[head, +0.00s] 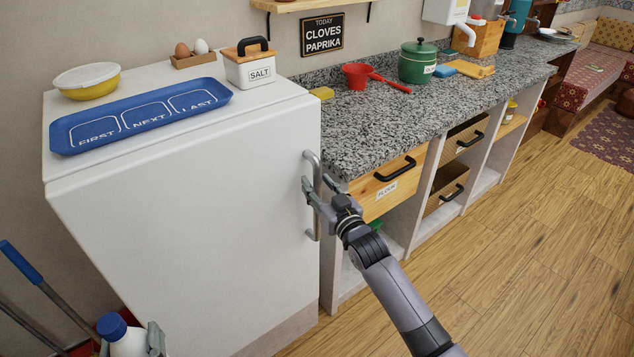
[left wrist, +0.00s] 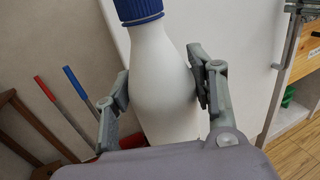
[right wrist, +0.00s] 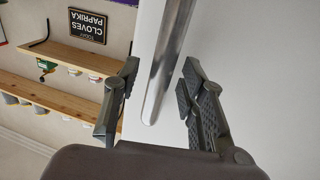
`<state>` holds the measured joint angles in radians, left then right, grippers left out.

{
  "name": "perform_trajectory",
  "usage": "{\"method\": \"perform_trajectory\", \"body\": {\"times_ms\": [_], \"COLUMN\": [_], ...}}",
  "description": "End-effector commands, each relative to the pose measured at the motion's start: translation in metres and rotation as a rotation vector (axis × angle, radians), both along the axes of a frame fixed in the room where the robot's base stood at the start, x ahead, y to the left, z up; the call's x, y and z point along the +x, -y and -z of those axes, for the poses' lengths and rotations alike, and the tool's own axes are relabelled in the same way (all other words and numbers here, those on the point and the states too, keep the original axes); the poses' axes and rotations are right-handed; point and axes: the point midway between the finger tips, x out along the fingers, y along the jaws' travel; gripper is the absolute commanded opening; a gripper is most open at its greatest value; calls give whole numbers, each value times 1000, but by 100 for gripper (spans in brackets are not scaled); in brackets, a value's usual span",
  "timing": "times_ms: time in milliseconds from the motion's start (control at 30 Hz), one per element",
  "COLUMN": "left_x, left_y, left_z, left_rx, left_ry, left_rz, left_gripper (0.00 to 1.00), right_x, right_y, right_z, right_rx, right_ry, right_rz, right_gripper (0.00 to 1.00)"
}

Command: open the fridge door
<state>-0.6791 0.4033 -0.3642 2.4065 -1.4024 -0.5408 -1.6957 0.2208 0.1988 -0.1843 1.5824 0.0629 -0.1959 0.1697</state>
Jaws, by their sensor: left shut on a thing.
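The white fridge door (head: 190,220) looks shut. Its grey vertical bar handle (head: 315,228) is near the door's right edge. My right gripper (head: 314,188) is at the handle. In the right wrist view the handle (right wrist: 165,75) lies between the spread fingers of that gripper (right wrist: 157,95), with gaps to both sides. My left gripper (head: 131,341) is at the lower left, in front of the fridge. It is shut on a white bottle with a blue cap (head: 128,342); the bottle also shows upright in the left wrist view (left wrist: 162,75).
A blue tray (head: 140,118), a yellow bowl (head: 88,92), a salt box (head: 250,72) and an egg holder (head: 193,60) stand on the fridge. A granite counter (head: 400,120) with drawers adjoins it at right. Blue-handled (head: 20,262) and red-handled tools lean at left. Wooden floor (head: 530,260) is clear at right.

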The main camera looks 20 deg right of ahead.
Motion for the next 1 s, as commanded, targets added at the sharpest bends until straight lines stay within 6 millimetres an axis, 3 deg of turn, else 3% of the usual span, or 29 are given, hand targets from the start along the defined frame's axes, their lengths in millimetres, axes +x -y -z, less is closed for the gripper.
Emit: {"method": "perform_trajectory", "body": {"times_ms": [433, 1000], "left_x": [0, 0], "left_y": [0, 0], "left_z": [-2, -2], "left_rx": [0, 0], "left_ry": [4, 3], "left_rz": [0, 0], "left_gripper": [0, 0], "right_x": [11, 11], "right_y": [-2, -2], "right_z": [0, 0], "right_rx": [0, 0], "right_ry": [1, 0], "right_rz": [0, 0], "right_gripper": [38, 0]}}
